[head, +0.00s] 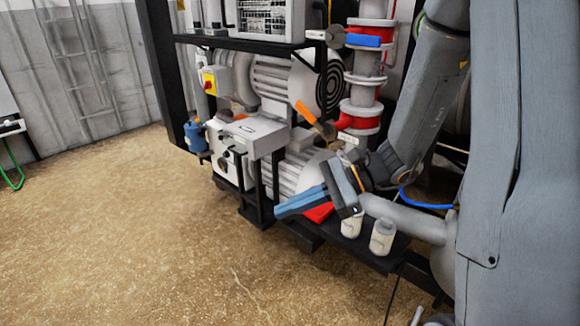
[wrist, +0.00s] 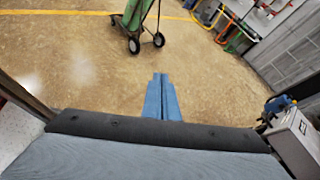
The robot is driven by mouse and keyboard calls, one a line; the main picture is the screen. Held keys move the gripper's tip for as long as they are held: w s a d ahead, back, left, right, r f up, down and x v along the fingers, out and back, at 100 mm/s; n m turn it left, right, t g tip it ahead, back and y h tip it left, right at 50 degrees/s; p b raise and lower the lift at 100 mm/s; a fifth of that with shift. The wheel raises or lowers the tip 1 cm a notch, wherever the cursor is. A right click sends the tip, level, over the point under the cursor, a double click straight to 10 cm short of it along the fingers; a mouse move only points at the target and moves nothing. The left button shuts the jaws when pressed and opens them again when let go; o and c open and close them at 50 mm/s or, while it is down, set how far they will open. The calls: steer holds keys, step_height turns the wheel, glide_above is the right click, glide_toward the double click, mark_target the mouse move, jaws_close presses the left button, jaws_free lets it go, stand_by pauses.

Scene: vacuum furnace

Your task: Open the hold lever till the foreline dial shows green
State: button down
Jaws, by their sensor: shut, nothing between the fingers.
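My gripper (head: 280,211) is low in front of the pump rack in the head view, its blue fingers pointing left. It is shut and empty; the wrist view shows the two fingers (wrist: 161,80) side by side over bare floor. Above it, apart from it, an orange-handled lever (head: 305,110) slants at the pumps. A blue handle (head: 364,41) and a red handle (head: 352,123) sit on the vertical pipe at the right. I cannot tell which of these is the hold lever. A small round fitting (head: 336,36) is beside the pipe; no dial face or colour is readable.
Pumps and a grey box (head: 254,136) fill the black rack. Two pale canisters (head: 351,223) (head: 382,238) stand on its low shelf close to my gripper. The floor (head: 130,240) at left is open. The wrist view shows a green wheeled cart (wrist: 138,18).

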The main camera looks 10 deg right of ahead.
steer(key=s+d+f+n+g+h, duration=0.2)
steer(key=s+d+n+g+h, duration=0.1)
steer(key=s+d+n+h, duration=0.65)
steer(key=s+d+r+n+t+h, duration=0.1)
steer(key=s+d+n+h, duration=0.1)
steer(key=d, duration=0.5)
steer(key=shift+s+d+r+n+t+h, duration=0.35)
steer(key=shift+n+h, duration=0.3)
steer(key=shift+n, duration=0.4)
